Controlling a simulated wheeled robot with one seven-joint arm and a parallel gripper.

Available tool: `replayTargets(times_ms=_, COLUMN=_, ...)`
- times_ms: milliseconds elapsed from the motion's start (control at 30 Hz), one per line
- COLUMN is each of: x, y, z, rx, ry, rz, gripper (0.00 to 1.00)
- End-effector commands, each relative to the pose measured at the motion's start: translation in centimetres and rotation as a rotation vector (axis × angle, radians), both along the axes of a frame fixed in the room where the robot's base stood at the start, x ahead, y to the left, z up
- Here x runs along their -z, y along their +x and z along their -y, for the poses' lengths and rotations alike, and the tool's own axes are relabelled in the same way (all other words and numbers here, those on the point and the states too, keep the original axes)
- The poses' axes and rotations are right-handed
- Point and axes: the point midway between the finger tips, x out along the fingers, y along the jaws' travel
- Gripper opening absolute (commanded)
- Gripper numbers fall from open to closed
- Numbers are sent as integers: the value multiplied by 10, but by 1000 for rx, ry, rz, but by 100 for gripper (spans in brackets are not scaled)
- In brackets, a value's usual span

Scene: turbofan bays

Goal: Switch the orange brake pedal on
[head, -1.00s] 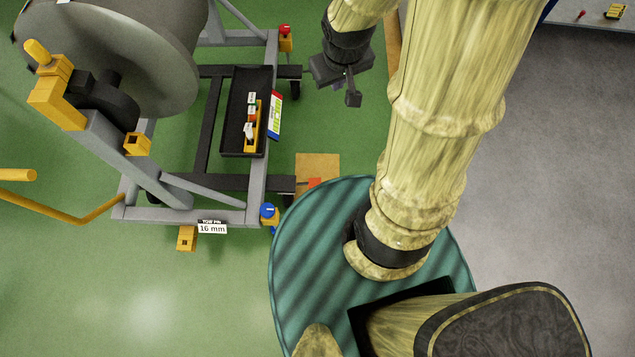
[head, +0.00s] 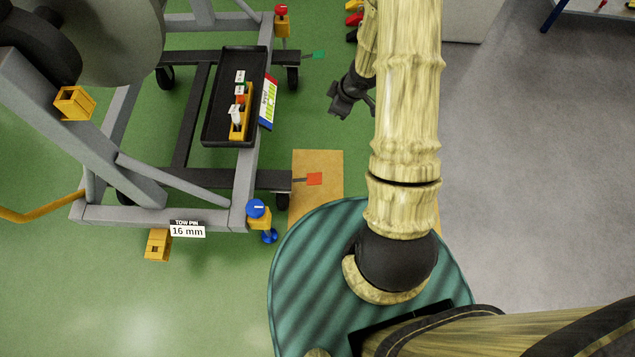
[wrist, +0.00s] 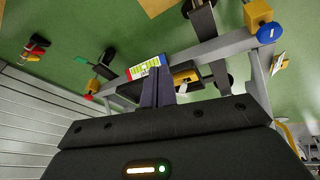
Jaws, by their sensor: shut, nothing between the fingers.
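The orange brake pedal (head: 314,179) is a small flat orange-red paddle on a dark stem at the cart's near right caster. It lies over a tan floor patch (head: 318,160), close to my round base. Whether it is on or off I cannot tell. My gripper (head: 340,112) is in the air, above and slightly right of the pedal in the head view, apart from it. In the wrist view its dark fingers (wrist: 157,88) are together and empty. I cannot make out the orange pedal there.
The grey engine cart (head: 240,190) carries a black tray (head: 212,120) and a blue-topped knob (head: 256,208) at its near corner. A green pedal (head: 319,55) sits at the far caster below a red knob (head: 281,10). Open grey floor (head: 540,180) lies right.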

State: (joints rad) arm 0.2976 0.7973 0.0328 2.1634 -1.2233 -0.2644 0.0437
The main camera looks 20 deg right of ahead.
Motion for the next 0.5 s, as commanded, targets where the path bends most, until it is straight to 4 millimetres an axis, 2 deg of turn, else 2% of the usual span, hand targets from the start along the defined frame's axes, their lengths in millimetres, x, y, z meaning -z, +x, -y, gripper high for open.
replayTargets(times_ms=33, x=42, y=-2, z=-1, rx=-39, ry=20, rz=-9, gripper=0)
replayTargets(times_ms=300, x=170, y=-18, z=-11, rx=-254, ry=149, rz=-29, gripper=0)
replayTargets(times_ms=400, x=202, y=-26, z=-15, rx=-316, ry=194, rz=-36, gripper=0)
replayTargets(times_ms=500, x=219, y=-32, z=-18, rx=-354, ry=223, rz=-40, gripper=0)
